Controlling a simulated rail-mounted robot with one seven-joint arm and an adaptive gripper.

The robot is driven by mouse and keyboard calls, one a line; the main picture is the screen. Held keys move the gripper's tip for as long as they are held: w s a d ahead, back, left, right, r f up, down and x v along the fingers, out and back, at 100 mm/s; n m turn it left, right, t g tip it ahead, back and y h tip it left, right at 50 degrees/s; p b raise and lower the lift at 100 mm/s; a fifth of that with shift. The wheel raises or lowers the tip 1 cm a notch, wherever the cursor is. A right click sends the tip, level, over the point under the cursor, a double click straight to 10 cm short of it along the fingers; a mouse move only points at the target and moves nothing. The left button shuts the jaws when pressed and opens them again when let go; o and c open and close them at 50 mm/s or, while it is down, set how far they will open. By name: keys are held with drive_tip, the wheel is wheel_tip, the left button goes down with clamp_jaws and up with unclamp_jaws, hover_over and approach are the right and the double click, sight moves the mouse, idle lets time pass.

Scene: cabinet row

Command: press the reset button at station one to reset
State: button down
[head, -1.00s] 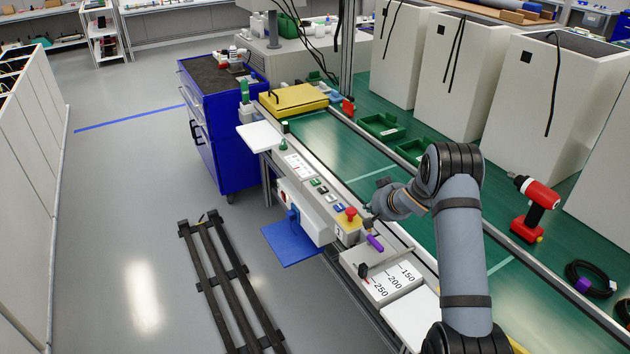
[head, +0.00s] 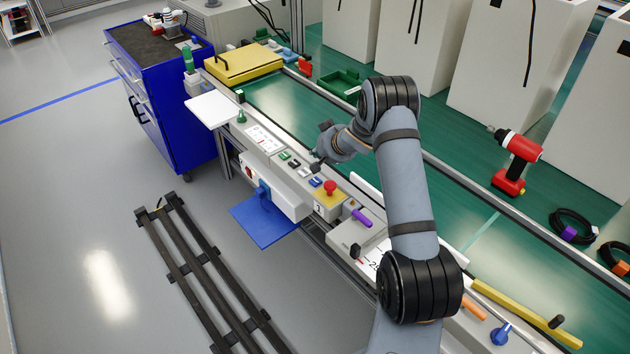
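The station one control panel (head: 271,157) is a light strip along the front of the green bench, with a "1" plate at its near end. It carries a green button (head: 285,156), a dark button (head: 294,163), a pale button (head: 304,172), a blue button (head: 315,182) and a red mushroom button (head: 330,187) on a yellow base. Any lettering on the buttons is too small to read. My gripper (head: 316,160) is over the panel's bench-side edge, just right of the dark and pale buttons. Its fingers are too small to tell open or shut. Contact cannot be told.
A purple-handled item (head: 362,218) lies nearer along the strip. A yellow case (head: 243,63) sits at the far end. A red drill (head: 517,160) stands on the bench right of my arm. A blue tray (head: 264,222) juts below the panel. The green bench surface beside my gripper is clear.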

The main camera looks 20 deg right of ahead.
drive_tip(key=shift+f, duration=0.15)
drive_tip(key=b, duration=0.8)
hover_over(317, 182)
wheel_tip(317, 182, down, 7)
drive_tip(key=shift+a, duration=0.1)
drive_tip(key=shift+f+b, duration=0.55)
drive_tip(key=shift+f, duration=0.2)
drive_tip(key=shift+f, duration=0.1)
drive_tip(key=shift+f, duration=0.3)
drive_tip(key=shift+f+b, duration=0.4)
drive_tip(key=shift+f, duration=0.05)
idle(0.8)
idle(0.3)
drive_tip(key=shift+r+p, duration=0.9)
drive_tip(key=shift+p, duration=0.1)
